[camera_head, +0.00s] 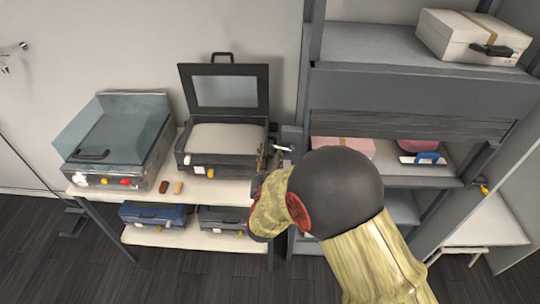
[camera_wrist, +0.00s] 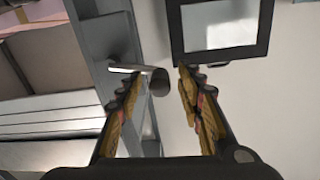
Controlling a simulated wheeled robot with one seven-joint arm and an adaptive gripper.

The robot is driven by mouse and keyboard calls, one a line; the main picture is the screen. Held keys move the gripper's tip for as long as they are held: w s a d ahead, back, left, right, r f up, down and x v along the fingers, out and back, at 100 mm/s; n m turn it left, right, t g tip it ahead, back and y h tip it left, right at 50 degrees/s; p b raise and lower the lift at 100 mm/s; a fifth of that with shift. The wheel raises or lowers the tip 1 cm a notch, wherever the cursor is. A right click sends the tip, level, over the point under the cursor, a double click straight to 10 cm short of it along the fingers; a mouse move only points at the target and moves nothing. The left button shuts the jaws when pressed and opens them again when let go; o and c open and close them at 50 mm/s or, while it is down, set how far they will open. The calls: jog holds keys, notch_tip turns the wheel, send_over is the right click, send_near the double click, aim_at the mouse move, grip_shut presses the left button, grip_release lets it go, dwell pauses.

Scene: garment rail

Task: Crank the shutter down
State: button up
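The shutter (camera_head: 410,125) is a dark slatted panel on the grey rack, partly lowered, with an open gap beneath it. The crank handle (camera_head: 283,148) is a small pale bar on the rack's left post. In the wrist view the crank's metal arm (camera_wrist: 122,69) ends in a dark round grip (camera_wrist: 160,83). My gripper (camera_wrist: 160,77) is open, with a finger on each side of that grip and visible space to the right finger; contact with the left finger is unclear. In the head view my arm hides most of the gripper.
A pink box (camera_head: 342,146) and a blue-handled item (camera_head: 427,157) sit in the bay beneath the shutter. A white case (camera_head: 473,38) is on the top shelf. Left of the rack, a table (camera_head: 228,191) holds an open dark case (camera_head: 223,165) close to the crank.

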jog(key=shift+c, duration=1.2)
grip_shut()
